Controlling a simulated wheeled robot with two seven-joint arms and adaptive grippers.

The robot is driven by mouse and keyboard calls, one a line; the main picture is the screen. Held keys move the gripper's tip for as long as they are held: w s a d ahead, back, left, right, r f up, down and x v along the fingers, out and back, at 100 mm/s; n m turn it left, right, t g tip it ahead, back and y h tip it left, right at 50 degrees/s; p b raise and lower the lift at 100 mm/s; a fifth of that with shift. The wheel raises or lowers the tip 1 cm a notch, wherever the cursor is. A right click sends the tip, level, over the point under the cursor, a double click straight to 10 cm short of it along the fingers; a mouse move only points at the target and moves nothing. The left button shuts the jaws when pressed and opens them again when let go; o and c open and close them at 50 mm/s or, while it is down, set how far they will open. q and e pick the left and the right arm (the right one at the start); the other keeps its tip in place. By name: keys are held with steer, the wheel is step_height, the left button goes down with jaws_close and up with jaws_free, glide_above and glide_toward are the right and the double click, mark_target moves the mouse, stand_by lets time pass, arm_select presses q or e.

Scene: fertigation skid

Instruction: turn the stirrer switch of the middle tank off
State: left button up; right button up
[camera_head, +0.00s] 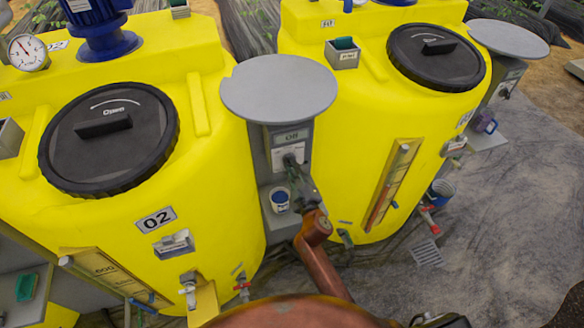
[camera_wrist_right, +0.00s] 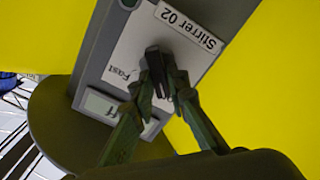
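The grey control box (camera_head: 291,135) between two yellow tanks carries the label "Stirrer 02" (camera_wrist_right: 188,24) in the right wrist view. Its black stirrer switch (camera_wrist_right: 154,62) sits on a white plate marked "Fast" (camera_wrist_right: 119,73). A small display (camera_wrist_right: 100,105) on the box is partly hidden by a finger; the letters "ff" show. My right gripper (camera_wrist_right: 166,82) has its two fingers on either side of the switch, closed on it as far as I can see. In the head view my right gripper (camera_head: 294,165) reaches the box front. My left gripper is not in view.
Tank 02 (camera_head: 215,150) stands left of the box, another yellow tank (camera_head: 350,130) right of it. A round grey cover (camera_head: 278,88) overhangs the box. A small white-and-blue cup (camera_head: 280,199) sits below the switch. Valves stick out low on both tanks. Floor is open at right.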

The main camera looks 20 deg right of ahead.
steer(key=o, duration=0.4)
steer(key=shift+c, duration=0.2)
steer(key=shift+s, duration=0.15)
steer(key=s, duration=1.1)
steer(key=shift+s+d, duration=0.2)
steer(key=shift+s, duration=0.2)
